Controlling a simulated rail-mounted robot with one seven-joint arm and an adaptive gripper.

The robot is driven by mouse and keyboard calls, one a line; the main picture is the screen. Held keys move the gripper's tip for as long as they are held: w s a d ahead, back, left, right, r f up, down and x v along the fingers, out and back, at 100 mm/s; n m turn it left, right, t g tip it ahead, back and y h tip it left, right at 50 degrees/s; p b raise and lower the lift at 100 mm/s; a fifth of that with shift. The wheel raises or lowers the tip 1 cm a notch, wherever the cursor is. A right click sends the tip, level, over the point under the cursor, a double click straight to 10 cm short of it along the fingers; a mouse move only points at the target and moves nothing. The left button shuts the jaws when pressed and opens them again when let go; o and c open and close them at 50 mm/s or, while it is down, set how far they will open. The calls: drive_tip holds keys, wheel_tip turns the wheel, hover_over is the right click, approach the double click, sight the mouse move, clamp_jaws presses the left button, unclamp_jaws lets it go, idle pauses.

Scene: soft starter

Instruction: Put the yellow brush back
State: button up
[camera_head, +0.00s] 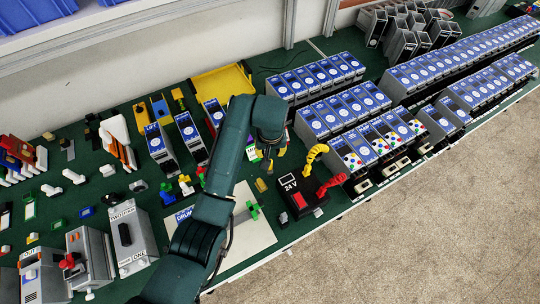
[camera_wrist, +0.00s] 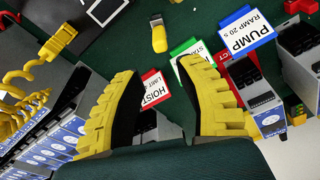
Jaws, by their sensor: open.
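A small yellow piece with a grey end, which looks like the yellow brush (camera_wrist: 158,36), lies on the green table top in the wrist view, ahead of my fingers. A small yellow piece (camera_head: 261,185) just below my gripper in the head view looks like the same one. My gripper (camera_wrist: 157,68) is open, its two ribbed yellow fingers wide apart with nothing held between them. In the head view my gripper (camera_head: 273,158) hangs over the table, left of the yellow coiled cable. The brush is apart from both fingers.
Cards reading PUMP (camera_wrist: 246,32) and HOIST (camera_wrist: 150,90) stand close to my fingers. A black 24 V box (camera_head: 295,196) with red and yellow coiled leads (camera_head: 314,157) is to the right. Device rows (camera_head: 345,115) fill the right; a yellow tray (camera_head: 222,82) is behind.

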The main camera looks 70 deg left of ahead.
drive_tip(key=shift+d+r, duration=0.1)
drive_tip(key=shift+r, duration=0.2)
drive_tip(key=w+d+r+m+t+y, duration=0.4)
drive_tip(key=w+d+r+m+t, duration=0.4)
drive_tip(key=w+d+r, duration=1)
drive_tip(key=w+d+r+m+t+h, duration=0.25)
drive_tip(key=d+r+t, duration=0.45)
drive_tip(key=d+r, duration=0.6)
drive_tip(key=s+d+r+m+t+h, duration=0.3)
drive_tip(key=s+d+r+t, duration=0.3)
drive_tip(key=s+d+r, duration=0.6)
drive_tip(key=shift+d+r+m+t+h, duration=0.35)
drive_tip(key=shift+d+r+m, duration=0.5)
drive_tip(key=shift+d, duration=0.25)
